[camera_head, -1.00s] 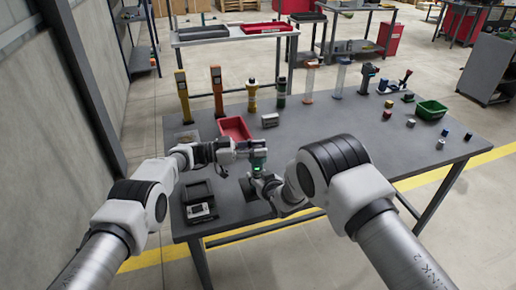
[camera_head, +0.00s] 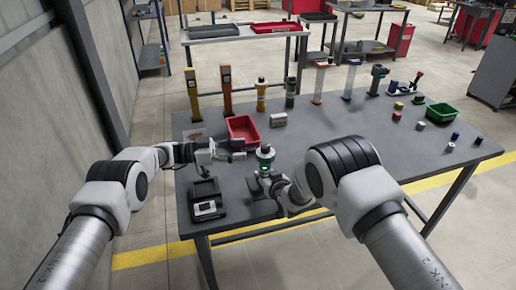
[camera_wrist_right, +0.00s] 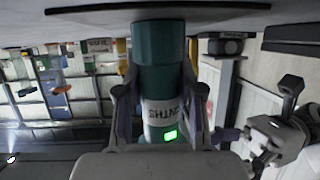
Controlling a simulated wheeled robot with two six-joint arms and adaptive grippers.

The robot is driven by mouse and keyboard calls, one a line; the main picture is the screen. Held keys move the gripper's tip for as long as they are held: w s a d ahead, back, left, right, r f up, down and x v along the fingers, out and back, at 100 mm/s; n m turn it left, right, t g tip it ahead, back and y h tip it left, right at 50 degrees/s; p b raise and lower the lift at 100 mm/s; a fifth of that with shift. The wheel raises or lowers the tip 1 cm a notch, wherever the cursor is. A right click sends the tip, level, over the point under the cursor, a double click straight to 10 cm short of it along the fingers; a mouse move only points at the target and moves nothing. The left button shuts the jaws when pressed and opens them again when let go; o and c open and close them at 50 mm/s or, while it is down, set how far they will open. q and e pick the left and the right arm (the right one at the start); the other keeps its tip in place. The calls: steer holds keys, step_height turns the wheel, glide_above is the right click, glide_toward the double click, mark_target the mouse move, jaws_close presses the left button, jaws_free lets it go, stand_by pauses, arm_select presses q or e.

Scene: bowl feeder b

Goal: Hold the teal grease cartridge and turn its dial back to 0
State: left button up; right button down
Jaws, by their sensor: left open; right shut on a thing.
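The teal grease cartridge (camera_head: 265,159) stands upright near the table's front left, with a dark top. In the right wrist view the cartridge (camera_wrist_right: 158,70) appears inverted, with a white label and a lit green display (camera_wrist_right: 170,135). My right gripper (camera_head: 266,174) is shut around the cartridge's body, with a finger on each side. My left gripper (camera_head: 238,148) is open and empty, to the left of the cartridge's top and apart from it. It also shows at the right of the right wrist view (camera_wrist_right: 287,100). The dial's reading cannot be made out.
A red bin (camera_head: 243,130) sits behind my left gripper. A black tray with a small device (camera_head: 207,200) lies at the front left. Several upright tools and bottles line the table's back edge. A green bin (camera_head: 442,116) and small cylinders stand at the right. The middle right is clear.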

arm_select(q)
steer(key=a, duration=0.3)
steer(key=shift+s+a, duration=0.25)
